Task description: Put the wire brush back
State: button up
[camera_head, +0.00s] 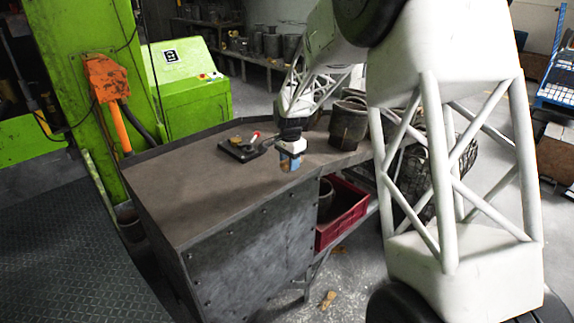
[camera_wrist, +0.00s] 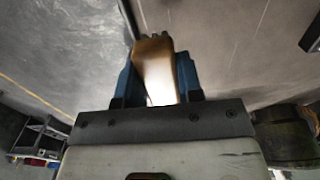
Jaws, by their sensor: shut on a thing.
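My gripper (camera_head: 290,162) is over the right front part of the brown workbench (camera_head: 195,195), near its edge. In the wrist view my gripper (camera_wrist: 157,72) has its blue fingers shut on the wire brush (camera_wrist: 155,62), a tan wooden piece with a toothed far end. The brush is mostly hidden in the head view. A dark flat tray (camera_head: 243,150) lies on the bench left of my gripper, with a red-tipped item and a small yellowish item on it. I cannot tell whether the brush touches the bench.
Dark metal pots (camera_head: 347,125) stand on the bench right of my gripper. A red crate (camera_head: 342,212) sits on a lower shelf. A green press frame (camera_head: 90,100) with an orange part (camera_head: 106,78) rises at the left. The bench's left front surface is clear.

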jog(key=shift+w+a+f, duration=0.1)
jog(key=shift+w+a, duration=0.1)
jog(key=shift+w, duration=0.55)
jog(key=shift+w+a+f, duration=0.1)
jog(key=shift+w+a, duration=0.05)
jog(key=shift+w, duration=0.55)
jog(key=shift+w+a, duration=0.2)
jog(key=shift+w, duration=0.55)
jog(key=shift+f, duration=0.1)
jog(key=shift+f, duration=1.65)
jog(key=shift+f, duration=0.15)
jog(key=o, duration=0.8)
